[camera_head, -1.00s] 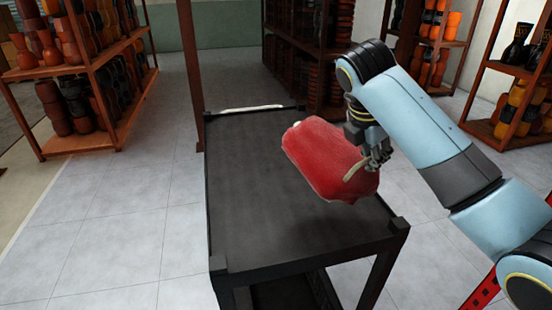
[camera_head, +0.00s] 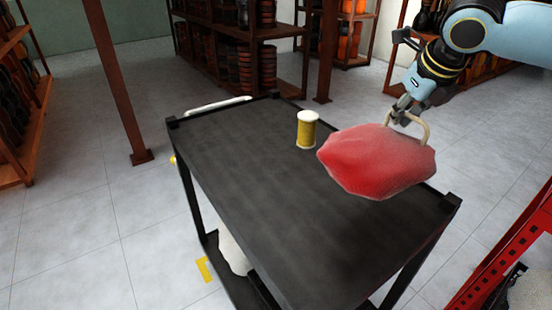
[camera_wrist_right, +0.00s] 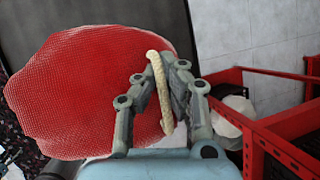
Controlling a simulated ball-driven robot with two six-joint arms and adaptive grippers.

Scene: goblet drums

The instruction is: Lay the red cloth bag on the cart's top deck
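The red cloth bag (camera_head: 372,162) hangs by its pale rope handle (camera_head: 424,128) over the right part of the cart's black top deck (camera_head: 250,190). I cannot tell whether its underside touches the deck. My right gripper (camera_head: 405,110) is above the bag, shut on the handle. In the right wrist view the bag (camera_wrist_right: 85,95) fills the left side, and the handle (camera_wrist_right: 160,92) passes between the fingers of the gripper (camera_wrist_right: 163,72). My left gripper is not in view.
A yellow spool with white ends (camera_head: 307,130) stands on the deck near the far edge, left of the bag. The rest of the deck is bare. A red metal frame (camera_head: 500,250) is at the lower right. Shelves of drums (camera_head: 250,50) stand behind.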

